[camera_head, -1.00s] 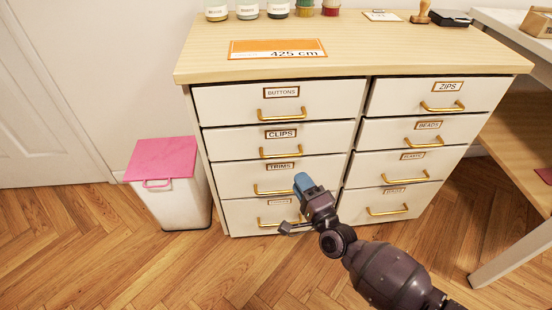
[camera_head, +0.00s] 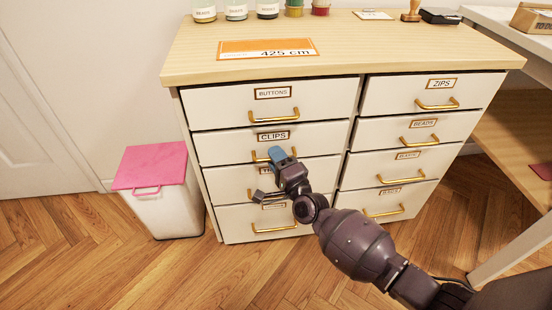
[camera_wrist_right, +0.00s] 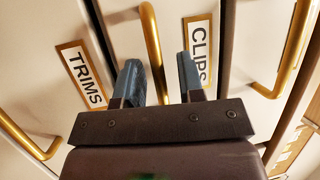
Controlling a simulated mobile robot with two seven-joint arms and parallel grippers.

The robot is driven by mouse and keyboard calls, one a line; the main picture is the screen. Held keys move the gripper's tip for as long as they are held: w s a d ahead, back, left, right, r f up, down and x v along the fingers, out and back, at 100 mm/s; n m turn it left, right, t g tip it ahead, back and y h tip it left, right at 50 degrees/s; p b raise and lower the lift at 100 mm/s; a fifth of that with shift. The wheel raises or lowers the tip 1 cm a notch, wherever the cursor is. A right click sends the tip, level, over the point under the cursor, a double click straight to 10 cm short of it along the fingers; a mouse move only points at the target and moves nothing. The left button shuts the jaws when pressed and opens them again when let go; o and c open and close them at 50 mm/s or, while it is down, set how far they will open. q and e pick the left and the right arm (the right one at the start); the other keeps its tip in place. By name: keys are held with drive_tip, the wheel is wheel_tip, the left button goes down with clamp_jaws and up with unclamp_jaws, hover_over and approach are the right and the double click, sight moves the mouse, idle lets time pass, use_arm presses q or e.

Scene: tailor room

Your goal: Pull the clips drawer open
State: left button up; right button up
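The clips drawer (camera_head: 225,148) is the second from the top in the cabinet's left column and looks closed. Its label (camera_head: 273,136) reads CLIPS; the label also shows in the wrist view (camera_wrist_right: 198,45). Its gold bar handle (camera_head: 259,158) is partly covered by my right gripper (camera_head: 278,155). In the wrist view, my right gripper (camera_wrist_right: 160,82) has its two blue fingers apart. The handle (camera_wrist_right: 152,45) runs between them there, closer to the left finger, with no grip on it. My left gripper is not in view.
The buttons drawer (camera_head: 225,105) is above, the trims drawer (camera_head: 222,182) below, each with a similar handle. A white bin with a pink lid (camera_head: 152,164) stands left of the cabinet. A white table (camera_head: 490,20) is at the right. Jars line the cabinet top.

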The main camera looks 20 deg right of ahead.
clamp_jaws()
